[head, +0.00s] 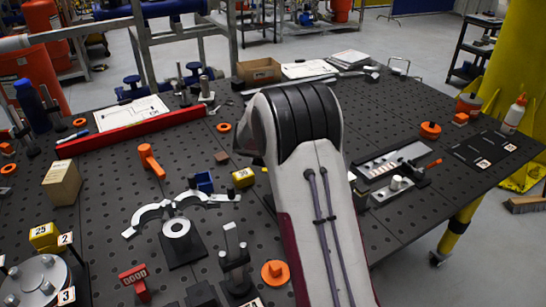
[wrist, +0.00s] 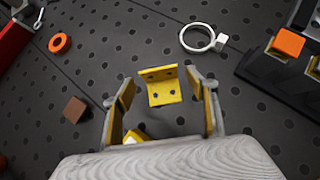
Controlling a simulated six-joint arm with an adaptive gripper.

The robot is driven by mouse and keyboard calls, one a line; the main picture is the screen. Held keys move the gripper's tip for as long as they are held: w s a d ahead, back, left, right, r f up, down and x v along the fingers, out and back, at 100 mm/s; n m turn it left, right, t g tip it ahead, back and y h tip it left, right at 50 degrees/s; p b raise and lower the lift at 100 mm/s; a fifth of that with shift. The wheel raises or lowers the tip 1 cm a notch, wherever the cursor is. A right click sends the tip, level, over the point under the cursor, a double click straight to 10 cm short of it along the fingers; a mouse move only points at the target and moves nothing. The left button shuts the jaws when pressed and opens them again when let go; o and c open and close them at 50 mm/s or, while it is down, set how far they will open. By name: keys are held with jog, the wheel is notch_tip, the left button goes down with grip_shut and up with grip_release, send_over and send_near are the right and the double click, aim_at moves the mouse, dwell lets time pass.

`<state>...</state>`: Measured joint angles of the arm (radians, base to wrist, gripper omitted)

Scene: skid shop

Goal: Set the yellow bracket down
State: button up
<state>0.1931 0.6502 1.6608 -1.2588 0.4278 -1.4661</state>
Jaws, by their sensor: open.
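The yellow bracket (wrist: 160,88) shows in the wrist view as an L shape with dark holes in both faces. It sits between the fingertips of my gripper (wrist: 161,82), with dark gaps to both fingers. My gripper is open and its fingers point to the perforated table. The bracket appears to be on the table top, but its contact underneath is hard to see.
A brown cube (wrist: 74,109) and an orange ring (wrist: 60,43) lie left in the wrist view. A silver ring (wrist: 197,38) and a dark fixture with an orange block (wrist: 288,42) are to the right. A yellow block (head: 243,177) stands left of my arm.

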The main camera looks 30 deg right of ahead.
jog(key=v, duration=0.9)
jog(key=shift+s+a+r, duration=0.1)
jog(key=shift+r, duration=0.1)
dwell(0.6)
jog(key=s+a+r+m+y, duration=0.1)
jog(key=s+a+r+m, duration=0.2)
jog(key=s+r+m, duration=0.35)
jog(key=s+a+r+m+y, duration=0.1)
jog(key=s+a+r+m, duration=0.25)
jog(key=s+m, duration=0.6)
jog(key=s+a+m+y, duration=0.1)
jog(key=s+a+m, duration=0.2)
jog(key=s, duration=0.5)
jog(key=s+a+f+m+y, duration=0.1)
jog(key=s+a+m+y, duration=0.1)
jog(key=s+a+m, duration=0.2)
jog(key=s+a+m+y, duration=0.1)
jog(key=s+a+m, duration=0.3)
jog(key=s, duration=0.7)
jog(key=shift+s+a+f+g, duration=0.15)
jog(key=shift+s+a+g, duration=0.2)
jog(key=shift+a, duration=0.4)
